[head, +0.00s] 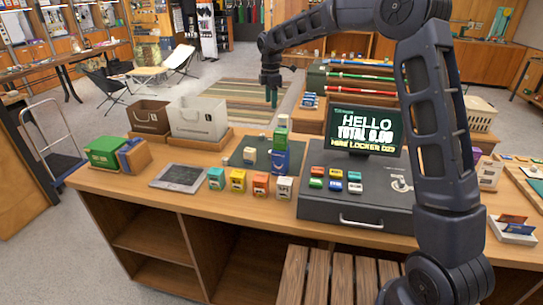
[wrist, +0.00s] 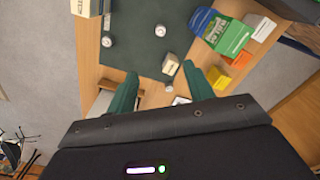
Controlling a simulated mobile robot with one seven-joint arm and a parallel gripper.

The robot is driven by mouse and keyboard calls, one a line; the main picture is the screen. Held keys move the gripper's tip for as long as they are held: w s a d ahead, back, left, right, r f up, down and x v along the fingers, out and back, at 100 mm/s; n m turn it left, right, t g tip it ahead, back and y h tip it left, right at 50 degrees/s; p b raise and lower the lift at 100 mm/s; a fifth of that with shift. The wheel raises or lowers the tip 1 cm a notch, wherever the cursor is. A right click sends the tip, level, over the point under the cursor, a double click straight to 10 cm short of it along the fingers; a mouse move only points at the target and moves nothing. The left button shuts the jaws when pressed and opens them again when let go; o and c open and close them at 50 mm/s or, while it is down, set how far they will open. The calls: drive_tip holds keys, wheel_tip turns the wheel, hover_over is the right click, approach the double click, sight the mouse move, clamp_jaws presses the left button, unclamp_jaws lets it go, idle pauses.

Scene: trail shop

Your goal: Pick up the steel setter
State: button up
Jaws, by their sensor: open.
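My gripper (head: 272,98) is raised above the far side of the counter in the head view, its two green fingers pointing down. In the wrist view the fingers of my gripper (wrist: 162,90) are apart with nothing held between them. Past the fingertips lies a dark green mat (wrist: 140,52), seen also in the head view (head: 237,160). Two small round greyish pieces, one at left (wrist: 107,41) and one nearer the middle (wrist: 160,31), stand on it in the wrist view. I cannot tell which piece, if either, is the steel setter. A cream block (wrist: 171,65) stands near them.
A stack of green, white and blue boxes (head: 281,158) stands at the mat's right. The screen (head: 366,128) and dark case (head: 357,207) are farther right. Coloured small boxes (head: 238,181) line the front; bins (head: 198,119) and a tablet (head: 180,177) stand left.

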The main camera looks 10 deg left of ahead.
wheel_tip(320, 180, down, 23)
drive_tip(key=shift+d+f, duration=0.1)
drive_tip(key=shift+f, duration=0.05)
drive_tip(key=c, duration=1.1)
wheel_tip(320, 180, up, 20)
idle(0.4)
